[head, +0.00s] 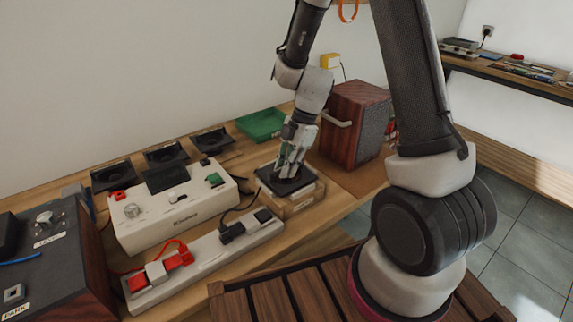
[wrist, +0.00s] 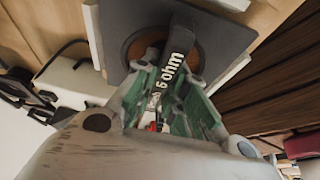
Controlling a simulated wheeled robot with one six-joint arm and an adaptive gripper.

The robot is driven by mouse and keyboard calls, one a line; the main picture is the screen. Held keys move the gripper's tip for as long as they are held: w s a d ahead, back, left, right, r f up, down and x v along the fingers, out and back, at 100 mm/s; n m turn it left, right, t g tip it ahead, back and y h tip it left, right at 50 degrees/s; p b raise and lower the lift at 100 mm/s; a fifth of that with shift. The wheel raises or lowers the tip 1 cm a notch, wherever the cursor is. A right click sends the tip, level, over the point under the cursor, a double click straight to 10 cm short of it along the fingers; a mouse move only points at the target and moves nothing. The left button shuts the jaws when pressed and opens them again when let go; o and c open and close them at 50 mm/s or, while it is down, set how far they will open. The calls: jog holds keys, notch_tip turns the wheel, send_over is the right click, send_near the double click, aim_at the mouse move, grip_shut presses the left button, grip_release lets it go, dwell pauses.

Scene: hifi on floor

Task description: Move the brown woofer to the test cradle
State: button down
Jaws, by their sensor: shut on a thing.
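The brown woofer (wrist: 140,45) has a dark square frame, a brown cone and a black grip strip marked "6 ohm" across it. My gripper (wrist: 168,90) is shut on that strip. In the head view my gripper (head: 290,168) points down, with the woofer's dark frame (head: 272,183) below it. The frame is at the top of a low light-wood cradle (head: 300,203), probably the test cradle. Pale rails (wrist: 93,35) show at the frame's sides in the wrist view. I cannot tell whether the woofer rests on the cradle or is just above it.
Black square speaker units (head: 165,155) stand along the wall. A white tester box (head: 175,215) and a power strip (head: 205,262) are left of the cradle. A green box (head: 262,124) is behind, and a wooden speaker cabinet (head: 355,120) stands close on the right.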

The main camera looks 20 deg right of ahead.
jog(key=shift+f, duration=0.45)
jog(key=c, duration=1.4)
grip_release()
jog(key=v, duration=1.2)
jog(key=shift+r, duration=4.05)
